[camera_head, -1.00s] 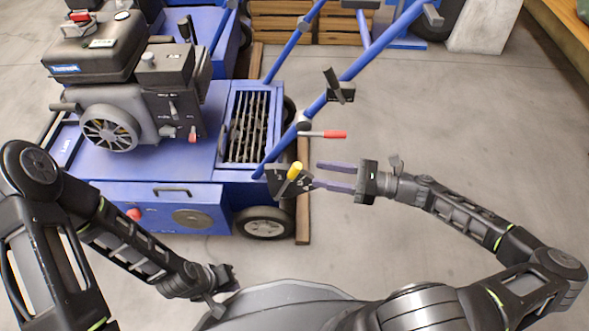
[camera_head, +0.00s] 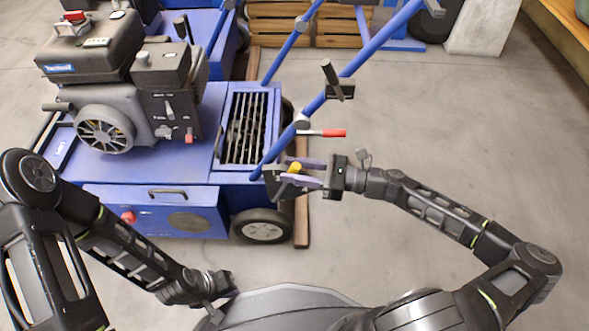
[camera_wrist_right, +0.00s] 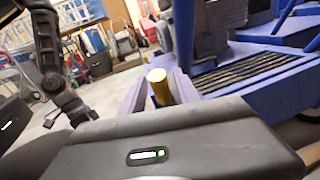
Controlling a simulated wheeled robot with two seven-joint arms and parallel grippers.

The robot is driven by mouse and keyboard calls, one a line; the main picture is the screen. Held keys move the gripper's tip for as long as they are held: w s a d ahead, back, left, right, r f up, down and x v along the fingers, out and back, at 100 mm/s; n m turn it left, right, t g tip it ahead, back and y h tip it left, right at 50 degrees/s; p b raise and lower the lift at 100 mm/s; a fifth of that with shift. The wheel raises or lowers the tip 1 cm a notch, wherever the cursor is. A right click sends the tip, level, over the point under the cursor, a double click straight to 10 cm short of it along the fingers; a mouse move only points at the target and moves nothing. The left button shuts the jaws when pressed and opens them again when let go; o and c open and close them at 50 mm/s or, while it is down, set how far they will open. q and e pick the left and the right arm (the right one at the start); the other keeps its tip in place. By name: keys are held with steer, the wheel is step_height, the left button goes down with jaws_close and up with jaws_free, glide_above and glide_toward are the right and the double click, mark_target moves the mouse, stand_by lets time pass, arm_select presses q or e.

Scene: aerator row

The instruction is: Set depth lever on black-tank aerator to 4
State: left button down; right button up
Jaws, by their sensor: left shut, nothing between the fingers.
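The aerator with the black tank (camera_head: 85,48) stands at the left, its blue deck facing me. A lever with a yellow grip (camera_head: 294,168) rises from a dark plate (camera_head: 272,181) at its right rear, which I take for the depth lever. My right gripper (camera_head: 304,172) is open, its purple fingers on either side of the yellow grip. In the right wrist view the yellow grip (camera_wrist_right: 159,84) stands between the fingers; contact cannot be told. The scale numbers are too small to read. My left gripper (camera_head: 226,284) is shut and empty, low in front of the aerator.
A red-handled lever (camera_head: 322,133) sits just beyond the yellow one. A black lever (camera_head: 331,75) is on the blue handlebar (camera_head: 372,47), which slants above my right gripper. Another blue machine (camera_head: 206,30) stands behind. The floor (camera_head: 460,130) to the right is clear.

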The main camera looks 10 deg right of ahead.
jaws_close()
stand_by(1.2)
